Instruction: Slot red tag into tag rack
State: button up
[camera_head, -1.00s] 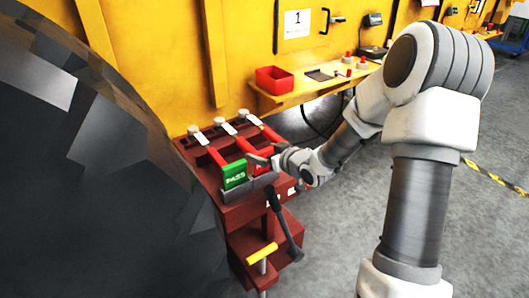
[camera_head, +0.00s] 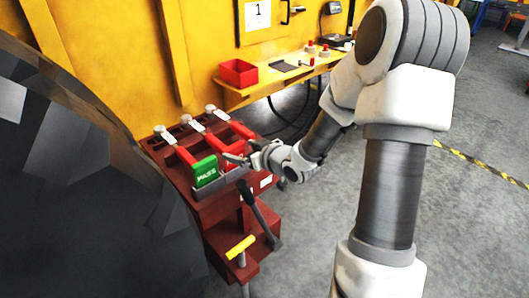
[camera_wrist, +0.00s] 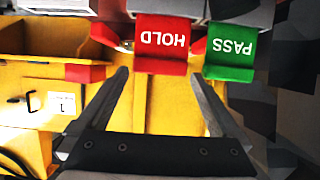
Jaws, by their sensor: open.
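The red tag (camera_wrist: 160,45) reads HOLD, upside down in the wrist view. It stands beside the green PASS tag (camera_wrist: 230,52), and both appear to sit in the grey tag rack (camera_head: 212,189) on the dark red block. The green tag (camera_head: 205,171) shows clearly in the head view; the red one is mostly hidden there by my gripper (camera_head: 236,159). In the wrist view my gripper (camera_wrist: 161,76) is open, with its fingertips near the lower side corners of the red tag. Nothing is gripped. How deep the red tag sits cannot be told.
A large dark rounded casting (camera_head: 90,190) fills the left. Several red bars with pale ends lie behind the tags. A black lever (camera_head: 258,212) and a yellow handle (camera_head: 240,247) stand in front. A yellow shelf (camera_head: 270,88) carries a red bin (camera_head: 238,72).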

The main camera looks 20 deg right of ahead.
jog(key=p+v, duration=0.3)
jog(key=v, duration=1)
notch_tip(320, 180, up, 7)
jog(key=p, duration=0.7)
jog(key=shift+w, duration=0.1)
